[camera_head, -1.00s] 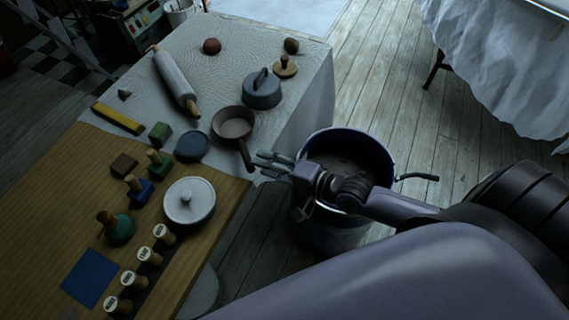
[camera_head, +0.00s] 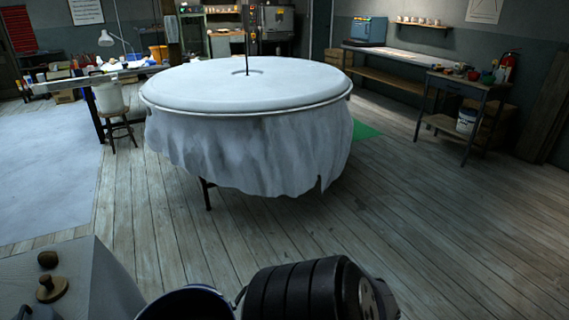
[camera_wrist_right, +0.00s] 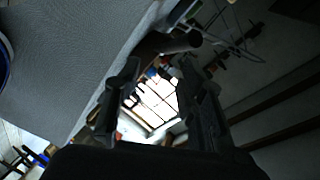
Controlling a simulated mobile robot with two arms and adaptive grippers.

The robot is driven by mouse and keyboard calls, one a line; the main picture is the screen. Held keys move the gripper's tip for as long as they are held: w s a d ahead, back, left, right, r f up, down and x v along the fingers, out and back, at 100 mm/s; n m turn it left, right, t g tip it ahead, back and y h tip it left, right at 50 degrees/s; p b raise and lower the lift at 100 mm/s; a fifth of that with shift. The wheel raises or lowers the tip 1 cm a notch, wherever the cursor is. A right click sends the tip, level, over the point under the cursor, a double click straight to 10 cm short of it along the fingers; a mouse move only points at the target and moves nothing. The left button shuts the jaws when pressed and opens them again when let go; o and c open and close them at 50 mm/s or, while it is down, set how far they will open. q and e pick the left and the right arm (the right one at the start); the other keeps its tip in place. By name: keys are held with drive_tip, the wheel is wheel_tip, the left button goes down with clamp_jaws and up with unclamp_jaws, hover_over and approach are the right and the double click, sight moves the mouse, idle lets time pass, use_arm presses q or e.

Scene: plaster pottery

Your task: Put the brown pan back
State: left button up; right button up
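The brown pan's body is outside the head view now. In the right wrist view, a dark brown rod (camera_wrist_right: 168,43), which looks like the pan's handle, lies across just past the fingertips. My right gripper (camera_wrist_right: 160,70) has its two dark fingers spread apart, with a bright gap between them. I cannot tell whether either finger touches the rod. My left gripper is in neither view.
The cloth-covered table corner (camera_head: 95,275) holds a small dark ball (camera_head: 47,259) and a wooden knobbed piece (camera_head: 50,289). A bucket rim (camera_head: 190,292) shows beside my right arm. A large round draped table (camera_head: 245,85) stands ahead, with clear plank floor before it.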

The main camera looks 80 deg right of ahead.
drive_tip(key=s+d+f+n+g+h, duration=0.2)
drive_tip(key=s+f, duration=0.1)
drive_tip(key=f, duration=0.7)
drive_tip(key=s+d+f+n+g+h, duration=0.2)
drive_tip(key=s+f, duration=0.1)
drive_tip(key=f, duration=0.6)
drive_tip(key=s+d+f+n+g+h, duration=0.1)
drive_tip(key=s+d+f+n, duration=0.15)
drive_tip(key=f, duration=0.75)
drive_tip(key=s+f+n+g, duration=0.1)
drive_tip(key=s+f+g, duration=0.1)
drive_tip(key=s+f, duration=0.3)
drive_tip(key=s+a+f+n+g+h, duration=0.1)
drive_tip(key=s+f+g, duration=0.2)
drive_tip(key=s, duration=0.9)
drive_tip(key=s+a+f+n+g, duration=0.1)
drive_tip(key=s+f+g, duration=0.1)
drive_tip(key=s+f, duration=0.5)
drive_tip(key=shift+s+h, duration=0.4)
drive_tip(key=shift+s, duration=0.4)
